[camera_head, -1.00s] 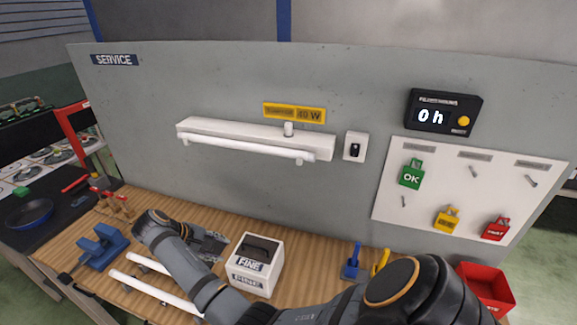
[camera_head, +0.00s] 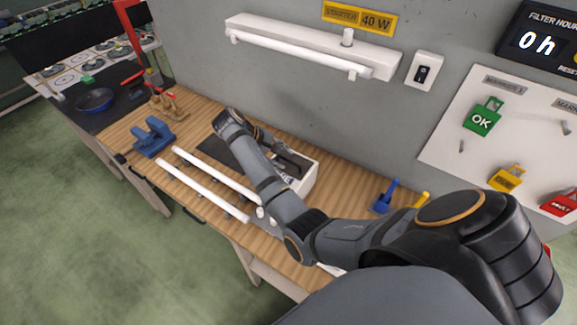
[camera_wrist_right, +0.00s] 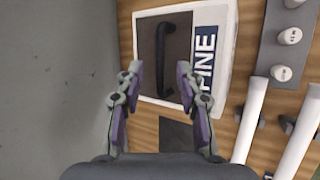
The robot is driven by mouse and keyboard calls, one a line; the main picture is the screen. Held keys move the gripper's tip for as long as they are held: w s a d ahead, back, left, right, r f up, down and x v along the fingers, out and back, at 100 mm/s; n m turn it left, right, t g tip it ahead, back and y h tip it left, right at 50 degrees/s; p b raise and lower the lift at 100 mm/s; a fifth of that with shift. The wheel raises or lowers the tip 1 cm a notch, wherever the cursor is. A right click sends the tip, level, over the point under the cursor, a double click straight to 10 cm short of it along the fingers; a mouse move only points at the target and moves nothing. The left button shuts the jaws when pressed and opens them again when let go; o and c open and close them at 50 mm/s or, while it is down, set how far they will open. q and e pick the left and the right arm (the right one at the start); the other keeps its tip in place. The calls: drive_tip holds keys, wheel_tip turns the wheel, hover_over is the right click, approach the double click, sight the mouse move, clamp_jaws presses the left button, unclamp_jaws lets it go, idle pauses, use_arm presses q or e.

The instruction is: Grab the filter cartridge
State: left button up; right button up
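The filter cartridge (camera_head: 308,180) is a white box marked FINE with a dark top. It stands on the wooden bench, partly hidden behind my right arm in the head view. In the right wrist view the cartridge (camera_wrist_right: 222,85) shows its dark bar handle (camera_wrist_right: 162,60). My right gripper (camera_wrist_right: 159,68) is open, its two fingertips on either side of the handle in that view. I cannot tell how far above the handle they are. In the head view the right gripper (camera_head: 290,158) is over the cartridge. My left gripper is not in view.
Two white tubes (camera_head: 205,170) lie on the bench in front of the cartridge. A blue holder (camera_head: 153,137) stands to the left, blue and yellow tools (camera_head: 385,196) to the right. The grey wall panel rises behind the bench. A dark mat (camera_head: 212,150) lies left of the cartridge.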

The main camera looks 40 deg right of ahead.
sight(299, 172)
drive_tip(key=shift+x, duration=1.35)
drive_tip(key=shift+r, duration=0.1)
clamp_jaws()
